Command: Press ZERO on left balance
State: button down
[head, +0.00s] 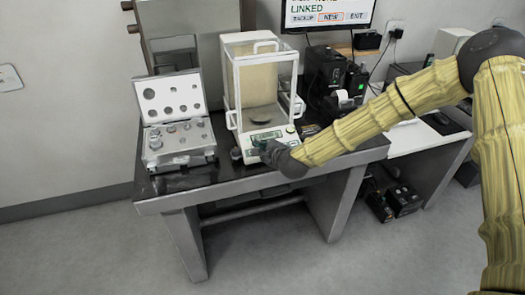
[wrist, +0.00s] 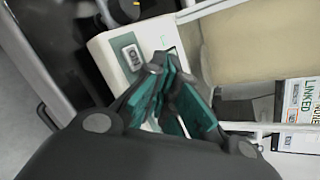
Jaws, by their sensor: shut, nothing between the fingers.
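The left balance (head: 262,85) is a white instrument with a glass draft shield, standing on a dark-topped table. Its front panel with display and keys (head: 262,138) faces me. My gripper (head: 268,147) is at the front edge of this panel and covers part of it. In the wrist view, the gripper (wrist: 172,92) has its teal fingers together, with nothing between them. I cannot read the key marked ZERO, and I cannot tell whether the fingertips touch the panel.
An open case of weights (head: 178,130) stands left of the balance. A small dark cylinder (head: 236,154) sits near the table's front edge. Black devices (head: 335,75) and a monitor (head: 328,14) are behind on the right. A lower white table (head: 420,138) stands further right.

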jog(key=shift+r, duration=0.1)
jog(key=shift+s+d+r, duration=0.1)
jog(key=shift+s+r, duration=0.2)
jog(key=shift+r, duration=0.35)
jog(key=shift+r+p, duration=0.1)
jog(key=shift+p, duration=0.25)
jog(key=r, duration=0.1)
jog(key=s+r+p, duration=0.1)
jog(key=r, duration=0.1)
jog(key=r+p, duration=0.1)
jog(key=shift+s+d+r, duration=0.25)
jog(key=shift+s, duration=0.1)
jog(key=shift+f, duration=0.15)
dwell(0.6)
